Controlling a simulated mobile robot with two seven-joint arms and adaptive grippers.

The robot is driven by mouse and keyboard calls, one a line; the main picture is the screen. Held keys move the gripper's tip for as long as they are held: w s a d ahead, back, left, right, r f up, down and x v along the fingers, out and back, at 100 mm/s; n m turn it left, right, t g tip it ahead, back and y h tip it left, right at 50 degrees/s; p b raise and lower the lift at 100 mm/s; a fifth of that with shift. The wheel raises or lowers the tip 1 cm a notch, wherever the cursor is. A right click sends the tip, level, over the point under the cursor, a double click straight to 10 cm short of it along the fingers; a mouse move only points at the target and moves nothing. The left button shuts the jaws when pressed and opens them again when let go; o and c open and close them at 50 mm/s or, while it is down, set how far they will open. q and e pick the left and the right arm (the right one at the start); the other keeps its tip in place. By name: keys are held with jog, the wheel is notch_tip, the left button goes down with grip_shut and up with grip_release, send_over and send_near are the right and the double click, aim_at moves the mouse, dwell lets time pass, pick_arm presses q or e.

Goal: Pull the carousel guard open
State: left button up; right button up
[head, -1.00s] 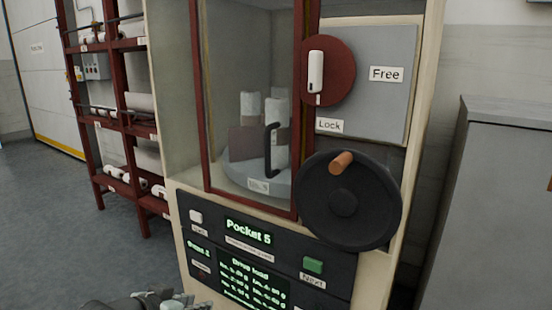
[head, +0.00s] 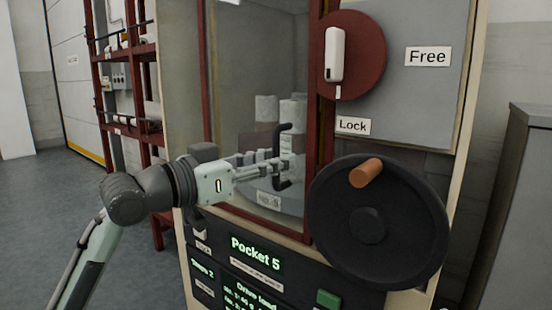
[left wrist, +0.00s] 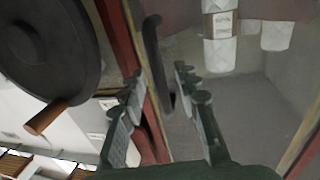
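The carousel guard (head: 240,80) is a clear panel in a red frame and appears closed. Its black upright handle (head: 284,130) is near the frame's right side. My left gripper (head: 282,166) is at the handle, coming from the left. In the left wrist view its two fingers (left wrist: 160,76) are spread, with the handle (left wrist: 152,45) between and ahead of them. I cannot tell whether they touch it. Behind the panel are white rolls (head: 266,108) on the carousel (head: 262,200). My right gripper is not in view.
A white lever on a red disc (head: 370,55) stands upright, its lower tip above the "Lock" label (head: 352,125); "Free" (head: 428,56) is to the right. A black handwheel (head: 400,240) with an orange knob (head: 366,172) juts out right of the handle. The display (head: 255,250) reads "Pocket 5".

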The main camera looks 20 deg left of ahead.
pick_arm(q)
jog(key=shift+w+d, duration=0.25)
jog(key=shift+w, duration=0.15)
jog(key=shift+c, duration=0.5)
grip_shut()
